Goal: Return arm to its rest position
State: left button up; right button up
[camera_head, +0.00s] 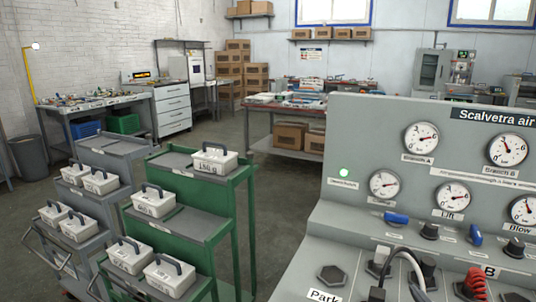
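Neither of my grippers nor either arm shows in the head view. A grey control panel (365,120) labelled "Scalvetra air" fills the right side. It carries several round gauges, among them one marked "Lift" (452,194), and a lit green lamp (344,173). The panel's right and bottom parts are cut off by the picture edge.
A green stepped rack (203,245) and a grey stepped cart (112,150) stand at left, bearing several white handled boxes (214,160). Behind are a workbench (95,101), a table (262,145) and stacked cartons (230,75). Bare floor lies between the green rack and the panel.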

jog(key=s+f+m+g+y, duration=0.1)
jog(key=s+f+g, duration=0.45)
jog(key=s, duration=0.45)
jog(key=s+f+g+y, duration=0.1)
jog(key=s+f+g, duration=0.5)
jog(key=s, duration=0.4)
jog(key=w+a+f+t+y+p, duration=0.1)
jog(key=w+a+f+t+p, duration=0.2)
jog(key=w+f+t, duration=0.3)
jog(key=shift+w+a+t+y+p, duration=0.15)
jog(key=shift+w+t+y+p, duration=0.2)
jog(key=shift+w+t, duration=0.6)
